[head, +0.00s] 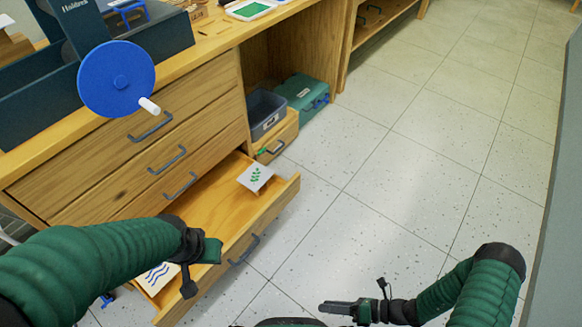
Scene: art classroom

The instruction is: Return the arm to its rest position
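My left arm comes in from the left over the open lowest drawer (208,205); its green sleeve ends in a dark cuff with a strap. The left gripper's fingers do not show past the cuff. My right arm is bent at the lower right, over the floor. Its gripper (338,308) points left, near the bottom edge. It is seen edge-on, so I cannot tell whether its fingers are apart. I see nothing held in it.
A card with a green plant print (256,177) and a card with blue waves (158,276) lie in the drawer. A blue crank wheel (116,79) stands on the wooden cabinet. A grey bin (265,113) and teal case (303,94) sit beside it. Tiled floor (390,165) is clear at right.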

